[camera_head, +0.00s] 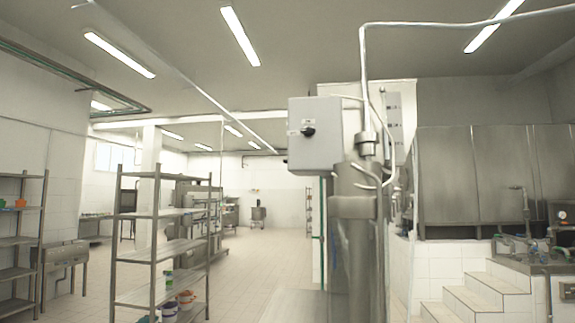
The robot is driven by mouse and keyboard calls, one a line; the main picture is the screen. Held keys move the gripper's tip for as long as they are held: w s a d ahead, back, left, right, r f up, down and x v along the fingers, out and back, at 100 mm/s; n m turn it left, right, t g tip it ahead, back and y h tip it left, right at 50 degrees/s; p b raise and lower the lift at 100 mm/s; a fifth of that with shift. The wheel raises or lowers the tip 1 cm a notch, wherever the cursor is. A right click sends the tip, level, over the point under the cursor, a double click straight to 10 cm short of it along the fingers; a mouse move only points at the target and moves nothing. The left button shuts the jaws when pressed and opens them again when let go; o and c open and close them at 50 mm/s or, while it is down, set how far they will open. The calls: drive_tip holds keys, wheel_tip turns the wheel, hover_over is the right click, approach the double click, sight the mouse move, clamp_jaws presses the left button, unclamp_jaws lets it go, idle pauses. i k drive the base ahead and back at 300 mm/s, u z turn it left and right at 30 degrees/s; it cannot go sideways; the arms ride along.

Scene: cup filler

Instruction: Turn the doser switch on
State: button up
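A grey control box (315,137) is fixed high on a steel machine near the middle of the view. A black rotary switch (308,130) sits on its front face, with small labels beside it. This looks like the doser switch; its on or off position is too small to tell. Below and right of the box is the machine's steel cylinder (354,245). My gripper does not show in the view, so its place relative to the switch cannot be told.
A metal shelf rack (158,250) stands left of the machine, and another rack (22,240) is at the far left. White steps (465,300) and steel tanks (490,175) are at the right. Tiled floor (245,270) lies open between the near rack and the machine.

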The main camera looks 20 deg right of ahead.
sight(308, 132)
drive_tip(key=u, duration=0.1)
drive_tip(key=k, duration=0.45)
drive_tip(key=z, duration=1.35)
drive_tip(key=i, duration=0.9)
drive_tip(key=u, duration=2)
